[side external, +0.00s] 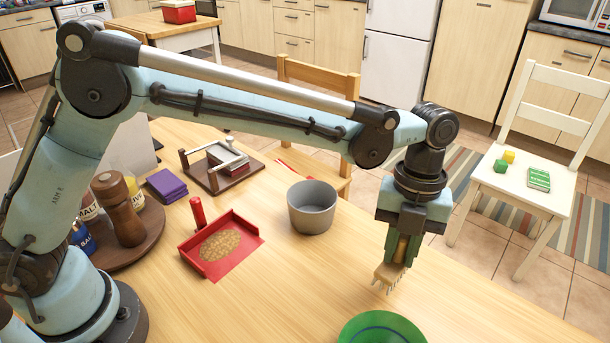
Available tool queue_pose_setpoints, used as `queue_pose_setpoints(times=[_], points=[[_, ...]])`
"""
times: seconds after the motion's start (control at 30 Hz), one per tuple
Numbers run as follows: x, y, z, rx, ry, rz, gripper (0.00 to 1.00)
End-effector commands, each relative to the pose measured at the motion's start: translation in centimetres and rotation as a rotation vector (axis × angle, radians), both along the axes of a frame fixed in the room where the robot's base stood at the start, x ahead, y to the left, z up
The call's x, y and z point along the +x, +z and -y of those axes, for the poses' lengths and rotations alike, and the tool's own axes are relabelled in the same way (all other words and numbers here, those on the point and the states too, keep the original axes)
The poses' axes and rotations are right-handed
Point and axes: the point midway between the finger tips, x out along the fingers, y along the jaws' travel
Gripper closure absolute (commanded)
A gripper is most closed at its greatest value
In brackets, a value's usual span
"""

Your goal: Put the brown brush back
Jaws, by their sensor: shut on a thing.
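My gripper (403,246) is shut on the brown brush (390,273) and points down over the right part of the wooden table. I cannot tell whether the bristles touch the table.
A grey pot (312,207) stands left of my gripper. A green plate (382,328) lies at the front edge of view. A wooden stand (213,177), purple napkins (166,186) and a round tray of jars (143,243) are farther left. The table between dustpan and plate is clear.

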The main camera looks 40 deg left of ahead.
Motion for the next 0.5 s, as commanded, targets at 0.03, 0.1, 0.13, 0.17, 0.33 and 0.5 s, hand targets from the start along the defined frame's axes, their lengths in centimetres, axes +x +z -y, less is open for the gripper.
queue_pose_setpoints(times=[0.03, 0.1, 0.13, 0.17, 0.33, 0.5], points=[[0.3, -0.2, -0.1, 0.0, 0.0, 0.0, 1.0], [0.4, -0.5, -0.2, 0.0, -0.001, 0.0, 1.0], [0.4, -0.8, -0.2, 0.001, -0.001, 0.0, 1.0], [0.4, -1.2, -0.2, 0.001, -0.001, 0.0, 1.0], [0.4, -3.6, -0.2, 0.0, -0.001, 0.0, 1.0], [0.3, -4.3, -0.2, 0.0, -0.001, 0.0, 1.0]])
